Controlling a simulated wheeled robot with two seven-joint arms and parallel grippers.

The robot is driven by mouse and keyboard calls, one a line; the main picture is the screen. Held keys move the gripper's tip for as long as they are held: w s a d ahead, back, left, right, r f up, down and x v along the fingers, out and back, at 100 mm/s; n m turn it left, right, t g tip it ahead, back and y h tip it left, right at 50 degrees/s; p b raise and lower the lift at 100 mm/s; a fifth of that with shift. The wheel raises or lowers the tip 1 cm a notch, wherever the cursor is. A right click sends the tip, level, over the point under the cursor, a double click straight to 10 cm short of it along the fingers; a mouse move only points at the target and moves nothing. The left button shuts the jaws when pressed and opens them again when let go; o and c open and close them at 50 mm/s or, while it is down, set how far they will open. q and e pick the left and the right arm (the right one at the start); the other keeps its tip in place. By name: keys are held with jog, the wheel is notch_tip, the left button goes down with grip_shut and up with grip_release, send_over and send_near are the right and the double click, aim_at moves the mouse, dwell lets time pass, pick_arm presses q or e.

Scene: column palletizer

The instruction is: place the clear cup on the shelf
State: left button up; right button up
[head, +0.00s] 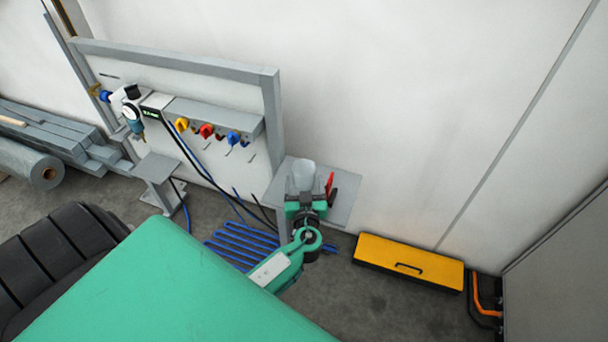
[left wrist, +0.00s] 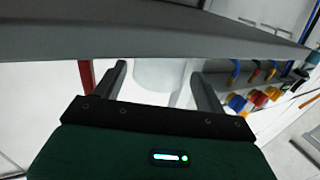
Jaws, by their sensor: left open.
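The clear cup (head: 303,171) is a pale, see-through tumbler at the grey shelf (head: 343,205), near the panel's right end. My left gripper (head: 304,194) is at the cup, its green body on the near side. In the left wrist view the cup (left wrist: 158,78) shows between my two dark, spread fingers, beside the grey shelf edge (left wrist: 150,42). The left gripper is open around the cup; finger contact cannot be told. The gripper hides the cup's lower part in the head view. My right gripper is not in view.
A red and black item (head: 330,184) is close right of the cup. The grey panel (head: 272,105) with coloured knobs (head: 206,130) stands left of the shelf. A yellow box (head: 408,262) lies on the floor to the right. Blue hose (head: 240,245) is below.

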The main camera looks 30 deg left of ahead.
pick_arm(q)
jog(key=shift+x, duration=1.05)
jog(key=c, duration=0.8)
jog(key=shift+r, duration=0.15)
